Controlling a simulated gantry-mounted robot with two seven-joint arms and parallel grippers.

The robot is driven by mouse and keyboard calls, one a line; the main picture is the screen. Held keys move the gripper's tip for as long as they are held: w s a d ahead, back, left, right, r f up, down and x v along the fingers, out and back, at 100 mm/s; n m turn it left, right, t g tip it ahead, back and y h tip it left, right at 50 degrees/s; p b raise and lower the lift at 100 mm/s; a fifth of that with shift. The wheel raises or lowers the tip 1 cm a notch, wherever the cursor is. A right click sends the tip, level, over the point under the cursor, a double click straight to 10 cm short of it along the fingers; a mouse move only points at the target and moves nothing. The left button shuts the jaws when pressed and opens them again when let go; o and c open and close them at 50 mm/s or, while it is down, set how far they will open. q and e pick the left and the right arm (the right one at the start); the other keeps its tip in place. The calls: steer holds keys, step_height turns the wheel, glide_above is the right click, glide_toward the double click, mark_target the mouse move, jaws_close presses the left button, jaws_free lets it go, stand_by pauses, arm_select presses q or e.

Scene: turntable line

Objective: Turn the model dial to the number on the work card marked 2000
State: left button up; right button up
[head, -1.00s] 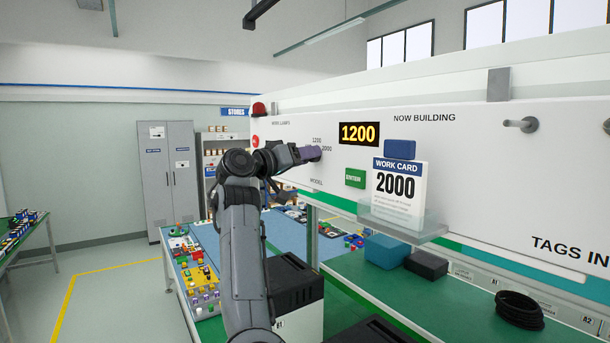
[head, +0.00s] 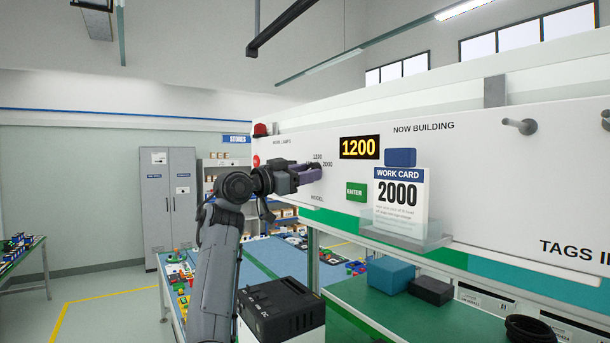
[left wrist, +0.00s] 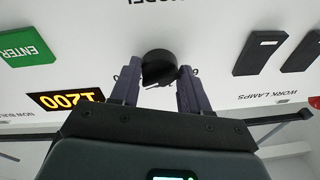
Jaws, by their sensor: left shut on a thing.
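The white panel carries the black model dial, which shows in the left wrist view (left wrist: 158,66) between my fingers; in the head view my gripper hides it. My left gripper (head: 315,172) is at the panel, shut on the dial, one finger on each side. It also shows in the left wrist view (left wrist: 159,74). Labels 1200 and 2000 stand above and right of the dial in the head view. The work card (head: 400,203) reads 2000 and stands in a clear holder. The display (head: 360,147) reads 1200. My right gripper is not in view.
A green ENTER button (head: 357,191) sits between the dial and the card. A blue block (head: 400,157) is above the card. A red lamp (head: 261,130) is at the panel's left end. Below, a blue box (head: 387,275) and a dark box (head: 431,290) sit on the green bench.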

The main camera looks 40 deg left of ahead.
arm_select(q)
steer(key=shift+r, duration=0.1)
stand_by(0.4)
steer(key=o, duration=1)
steer(key=shift+o, duration=0.2)
steer(key=shift+s, duration=0.1)
steer(key=b+v, duration=0.6)
steer(key=v, duration=0.4)
steer(key=shift+s, duration=0.3)
steer(key=shift+a, duration=0.1)
